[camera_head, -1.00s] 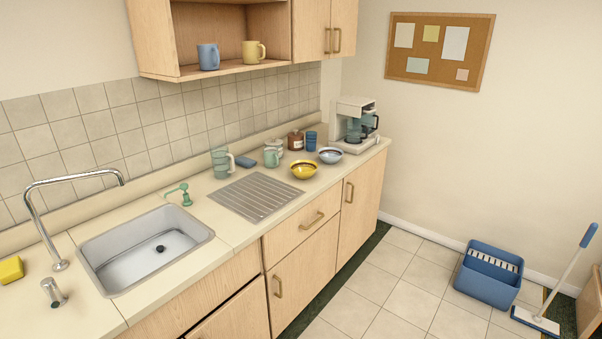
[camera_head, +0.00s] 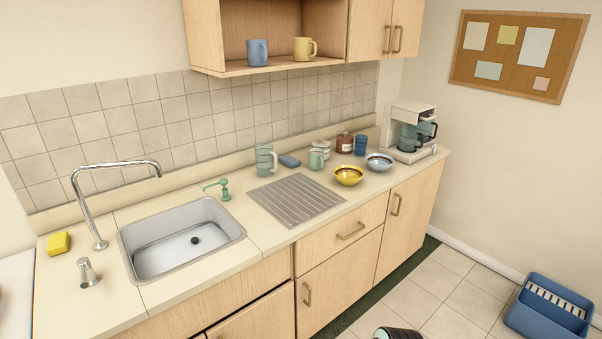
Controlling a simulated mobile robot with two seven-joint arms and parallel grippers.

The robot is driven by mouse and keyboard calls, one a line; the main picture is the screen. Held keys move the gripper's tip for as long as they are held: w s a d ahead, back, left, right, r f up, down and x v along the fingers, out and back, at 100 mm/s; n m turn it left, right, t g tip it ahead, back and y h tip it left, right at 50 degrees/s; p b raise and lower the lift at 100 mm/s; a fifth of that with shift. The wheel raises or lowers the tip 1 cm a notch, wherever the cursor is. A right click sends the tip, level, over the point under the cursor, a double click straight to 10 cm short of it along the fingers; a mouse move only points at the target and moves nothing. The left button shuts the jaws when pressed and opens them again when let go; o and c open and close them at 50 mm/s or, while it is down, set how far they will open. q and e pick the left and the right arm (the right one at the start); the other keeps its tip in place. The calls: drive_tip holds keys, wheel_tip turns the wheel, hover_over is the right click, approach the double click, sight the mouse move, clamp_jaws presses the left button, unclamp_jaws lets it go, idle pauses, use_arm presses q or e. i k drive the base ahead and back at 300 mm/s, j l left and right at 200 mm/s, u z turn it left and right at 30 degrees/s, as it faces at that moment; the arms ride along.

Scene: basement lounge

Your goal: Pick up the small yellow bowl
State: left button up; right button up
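The small yellow bowl (camera_head: 349,178) sits upright on the cream countertop, just right of the grooved metal drainboard and near the counter's front edge. A dark pattern shows inside it. A similar light blue bowl (camera_head: 379,164) stands close behind it to the right.
A mint mug (camera_head: 316,159), blue cup (camera_head: 360,145), brown jar (camera_head: 344,143) and coffee maker (camera_head: 408,132) stand behind or beside the bowls. The drainboard (camera_head: 296,199) and sink (camera_head: 180,238) are left. A dark ribbed object (camera_head: 397,333) is cut off at the bottom edge.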

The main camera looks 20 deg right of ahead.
sight(347, 175)
drive_tip(key=i+l+u, duration=0.15)
drive_tip(key=l+u, duration=0.15)
drive_tip(key=l, duration=0.2)
drive_tip(key=l+u, duration=0.35)
drive_tip(key=l, duration=0.15)
drive_tip(key=i+l+u, duration=0.1)
drive_tip(key=l+u, duration=0.2)
drive_tip(key=l, duration=1.9)
